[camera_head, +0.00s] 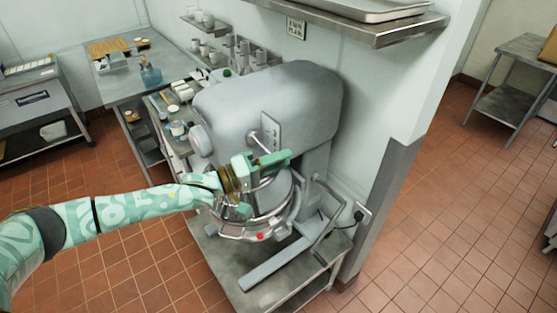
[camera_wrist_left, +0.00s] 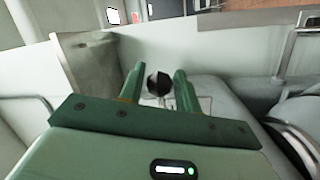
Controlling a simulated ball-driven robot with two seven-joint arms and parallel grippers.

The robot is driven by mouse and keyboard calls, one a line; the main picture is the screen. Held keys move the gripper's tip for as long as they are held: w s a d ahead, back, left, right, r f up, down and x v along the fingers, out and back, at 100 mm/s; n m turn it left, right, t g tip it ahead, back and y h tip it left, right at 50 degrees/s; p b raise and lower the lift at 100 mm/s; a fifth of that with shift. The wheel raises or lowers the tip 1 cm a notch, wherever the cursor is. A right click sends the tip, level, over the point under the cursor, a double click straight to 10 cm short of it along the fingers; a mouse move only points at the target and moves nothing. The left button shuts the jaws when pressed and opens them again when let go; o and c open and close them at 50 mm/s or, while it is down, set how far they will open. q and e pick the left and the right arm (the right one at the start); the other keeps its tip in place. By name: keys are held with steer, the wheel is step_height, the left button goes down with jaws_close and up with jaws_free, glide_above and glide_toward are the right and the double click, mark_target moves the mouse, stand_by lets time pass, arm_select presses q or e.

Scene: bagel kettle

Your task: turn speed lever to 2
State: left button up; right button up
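The large grey mixer (camera_head: 235,105) stands on a low steel table. On its side is a metal plate (camera_head: 271,130) with a short lever (camera_head: 254,139) that ends in a round knob. My left gripper (camera_head: 265,165) is just below this lever, in front of the mixer's bowl (camera_head: 285,205). In the left wrist view, the two green fingers of the gripper (camera_wrist_left: 159,72) are apart. A dark round knob (camera_wrist_left: 158,84) shows between them, with narrow gaps at both sides; I cannot tell how deep it sits or whether it is touched. My right gripper is not in view.
A steel shelf (camera_head: 375,30) overhangs at the upper right, by the wall corner (camera_head: 390,200). The mixer's steel table (camera_head: 225,260) extends below the bowl. A counter (camera_head: 125,85) with kitchen items stands at the back left. The tiled floor (camera_head: 440,240) is clear at right.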

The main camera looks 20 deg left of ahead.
arm_select(q)
steer(key=shift+s+a+f, duration=0.15)
steer(key=shift+s+a, duration=0.05)
steer(key=b+v, duration=0.4)
steer(key=v, duration=1.1)
steer(key=shift+s+a, duration=0.15)
steer(key=shift+a, duration=0.25)
